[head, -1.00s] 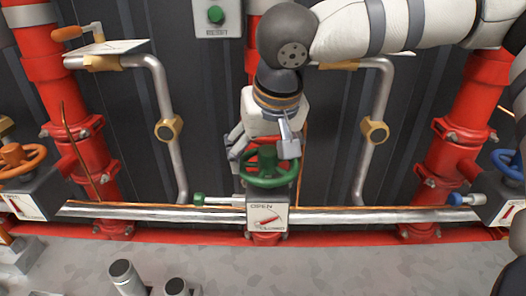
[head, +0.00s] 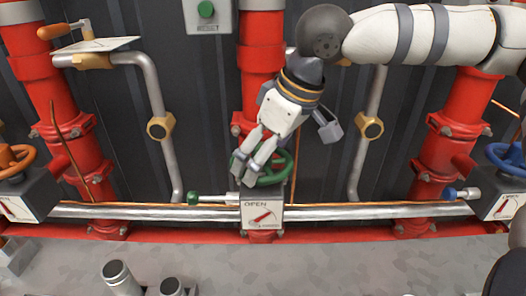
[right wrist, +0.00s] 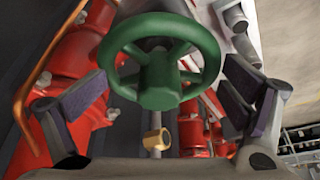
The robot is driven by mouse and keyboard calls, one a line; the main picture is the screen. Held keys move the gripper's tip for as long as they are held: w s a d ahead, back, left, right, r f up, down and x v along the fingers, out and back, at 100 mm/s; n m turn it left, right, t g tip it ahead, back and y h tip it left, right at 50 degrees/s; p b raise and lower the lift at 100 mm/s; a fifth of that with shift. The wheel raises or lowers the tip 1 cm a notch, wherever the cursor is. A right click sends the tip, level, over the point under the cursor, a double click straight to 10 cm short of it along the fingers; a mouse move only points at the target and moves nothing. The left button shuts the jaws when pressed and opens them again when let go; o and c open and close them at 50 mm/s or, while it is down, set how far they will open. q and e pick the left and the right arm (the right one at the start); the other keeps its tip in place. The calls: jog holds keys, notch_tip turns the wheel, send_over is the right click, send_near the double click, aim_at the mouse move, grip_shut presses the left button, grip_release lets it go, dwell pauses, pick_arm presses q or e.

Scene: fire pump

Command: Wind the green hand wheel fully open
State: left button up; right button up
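The green hand wheel (head: 280,170) sits on the middle valve, partly hidden behind my right gripper in the head view. My right gripper (head: 288,150) is open and tilted over the wheel, its fingers spread wide. In the right wrist view the green wheel (right wrist: 160,75) lies between the two spread fingers, with its rim, spokes and hub facing me. Below the wheel, a white indicator plate (head: 250,222) reads OPEN at the top and has a slanted red pointer. My left gripper is not in view.
An orange wheel (head: 14,160) stands at far left and a blue wheel (head: 508,158) at far right. Red vertical pipes (head: 262,75) and silver side pipes (head: 158,100) surround the valve. A horizontal silver pipe (head: 370,211) runs along the front above the grey floor.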

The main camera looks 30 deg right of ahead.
jog(key=shift+a+r, duration=0.1)
jog(key=shift+r, duration=0.1)
